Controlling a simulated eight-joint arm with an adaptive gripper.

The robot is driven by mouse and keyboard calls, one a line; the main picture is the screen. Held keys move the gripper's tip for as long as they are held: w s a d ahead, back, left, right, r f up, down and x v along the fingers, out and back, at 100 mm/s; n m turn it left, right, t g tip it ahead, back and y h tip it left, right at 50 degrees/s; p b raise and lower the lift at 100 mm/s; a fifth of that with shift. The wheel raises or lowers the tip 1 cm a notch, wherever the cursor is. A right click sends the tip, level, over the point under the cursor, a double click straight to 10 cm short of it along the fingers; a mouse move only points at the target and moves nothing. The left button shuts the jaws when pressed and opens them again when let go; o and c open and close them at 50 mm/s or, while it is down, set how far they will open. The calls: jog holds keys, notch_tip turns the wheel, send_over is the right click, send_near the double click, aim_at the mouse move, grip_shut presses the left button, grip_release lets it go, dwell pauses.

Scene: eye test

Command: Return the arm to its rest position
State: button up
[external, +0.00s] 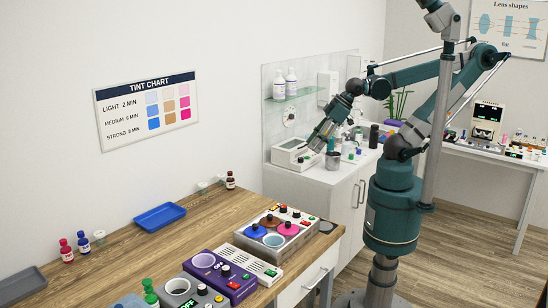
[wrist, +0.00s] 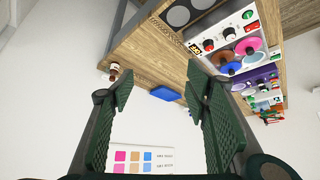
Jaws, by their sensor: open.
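My arm (external: 415,110), dark green with grey parts, stands at the right of the external view, its forearm reaching left. My gripper (external: 317,142) is at its end, tilted down, above the white counter and right of the wooden bench. In the wrist view my gripper (wrist: 158,85) has its two green ridged fingers wide apart, with nothing held between them. The wooden bench, a blue tray and the wall chart show beyond the fingers.
The wooden bench (external: 205,232) holds a blue tray (external: 160,216), small bottles and a tint unit (external: 284,246) with coloured pots. A white device (external: 296,154), a grey cup (external: 333,160) and a glass panel (external: 275,90) are close to my gripper. A side table (external: 490,160) stands behind.

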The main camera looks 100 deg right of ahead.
jog(key=shift+f+b, duration=1.95)
jog(key=shift+f, duration=0.15)
